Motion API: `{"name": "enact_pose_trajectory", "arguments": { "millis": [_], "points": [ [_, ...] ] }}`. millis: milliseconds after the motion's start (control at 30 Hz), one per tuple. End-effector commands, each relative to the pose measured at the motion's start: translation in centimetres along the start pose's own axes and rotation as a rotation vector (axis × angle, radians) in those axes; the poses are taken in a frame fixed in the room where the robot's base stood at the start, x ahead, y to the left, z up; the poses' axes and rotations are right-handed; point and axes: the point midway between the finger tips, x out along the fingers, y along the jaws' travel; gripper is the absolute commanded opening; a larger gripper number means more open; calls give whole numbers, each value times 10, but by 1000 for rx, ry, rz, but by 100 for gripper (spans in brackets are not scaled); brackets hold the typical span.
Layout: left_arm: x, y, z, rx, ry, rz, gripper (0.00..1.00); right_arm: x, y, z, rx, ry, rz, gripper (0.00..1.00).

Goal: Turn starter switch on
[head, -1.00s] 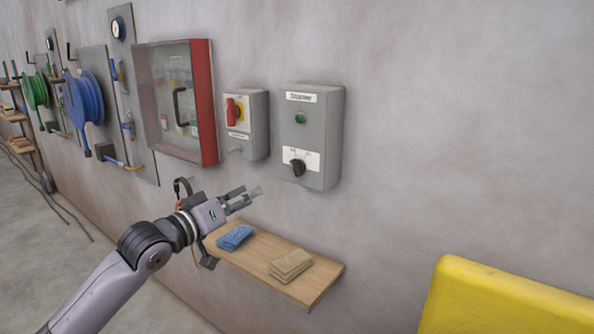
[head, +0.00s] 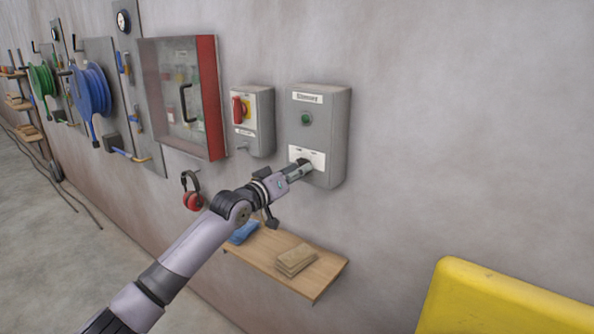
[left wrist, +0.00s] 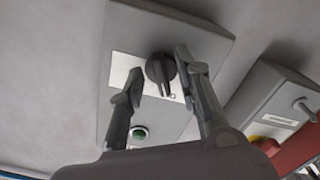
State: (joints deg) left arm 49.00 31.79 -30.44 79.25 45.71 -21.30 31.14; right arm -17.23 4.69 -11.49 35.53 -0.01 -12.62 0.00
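The starter box (head: 330,122) is a grey box on the wall with a label, a green button (head: 306,118) and a white plate (head: 318,155) low on its front. In the head view my left gripper (head: 303,167) is at that plate and hides the black rotary switch. In the left wrist view the black switch knob (left wrist: 160,70) lies between the two fingertips of my left gripper (left wrist: 158,75). The fingers are apart, with a gap visible on the knob's left side. The right finger is close to the knob; contact cannot be told. My right gripper is not in view.
A grey box with a red-and-yellow switch (head: 240,110) hangs just left of the starter box. A red-framed cabinet (head: 212,100) is further left. A wooden shelf (head: 315,290) with blue and tan cloths is below. A yellow object (head: 480,300) stands at lower right.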

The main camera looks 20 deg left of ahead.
Motion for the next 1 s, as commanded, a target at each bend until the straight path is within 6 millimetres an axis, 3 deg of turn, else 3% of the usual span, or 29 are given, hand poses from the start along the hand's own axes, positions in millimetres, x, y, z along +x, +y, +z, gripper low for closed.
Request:
{"name": "enact_pose_trajectory", "arguments": {
  "millis": [267,733,1000],
  "points": [
    [1,0,0,0,0,0,31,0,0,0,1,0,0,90],
    [1,0,0,1,0,0,0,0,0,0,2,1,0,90],
    [1,0,0,1,0,0,0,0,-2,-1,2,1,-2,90]
  ]
}}
